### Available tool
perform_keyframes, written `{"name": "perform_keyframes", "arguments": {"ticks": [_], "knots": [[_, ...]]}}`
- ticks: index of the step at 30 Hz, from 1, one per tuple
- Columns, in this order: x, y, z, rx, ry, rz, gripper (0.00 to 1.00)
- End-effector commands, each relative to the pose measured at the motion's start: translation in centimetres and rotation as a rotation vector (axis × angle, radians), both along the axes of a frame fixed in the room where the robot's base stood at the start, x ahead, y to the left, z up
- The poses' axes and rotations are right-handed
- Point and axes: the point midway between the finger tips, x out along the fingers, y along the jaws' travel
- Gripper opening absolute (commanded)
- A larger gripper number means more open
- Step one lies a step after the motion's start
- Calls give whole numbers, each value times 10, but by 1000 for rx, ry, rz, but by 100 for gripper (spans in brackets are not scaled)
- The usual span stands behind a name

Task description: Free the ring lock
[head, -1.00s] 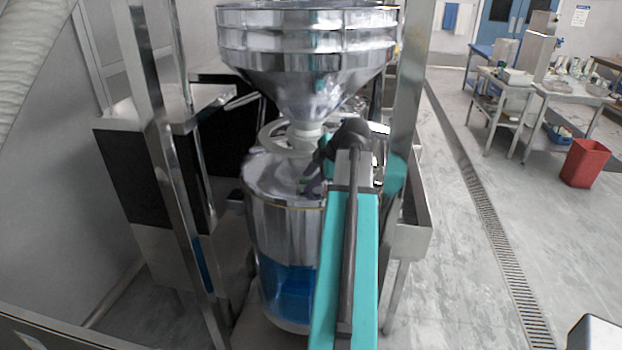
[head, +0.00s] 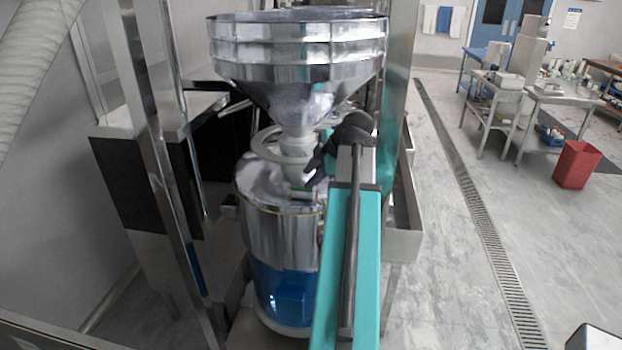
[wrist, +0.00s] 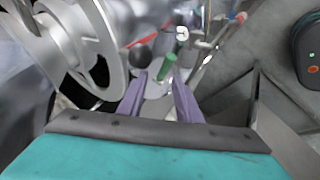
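The grinder has a steel hopper (head: 298,62) above a steel drum (head: 280,225). A pale ring wheel (head: 262,146) sits around its neck; it fills the upper left of the wrist view (wrist: 88,35). A short green handle (wrist: 168,66) and a dark round knob (wrist: 139,57) stand beside the ring, just past my fingertips; I cannot tell which part is the ring lock. My gripper (head: 314,172) is at the drum top, right of the neck. In the wrist view its two purple fingers (wrist: 158,82) are apart with nothing between them. My forearm hides the grinder's right side.
A steel frame post (head: 160,180) stands left of the grinder, another behind my arm. A metal rod and pipework (wrist: 210,48) lie right of the fingers in the wrist view. Open floor (head: 450,260) with a drain and a red bin (head: 577,165) is at right.

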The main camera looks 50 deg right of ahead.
Motion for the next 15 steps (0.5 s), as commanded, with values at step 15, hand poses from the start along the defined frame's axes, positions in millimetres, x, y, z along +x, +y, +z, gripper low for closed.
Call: {"name": "perform_keyframes", "arguments": {"ticks": [15], "knots": [[-1, 5, 15, -1, -1, 7, 31]]}}
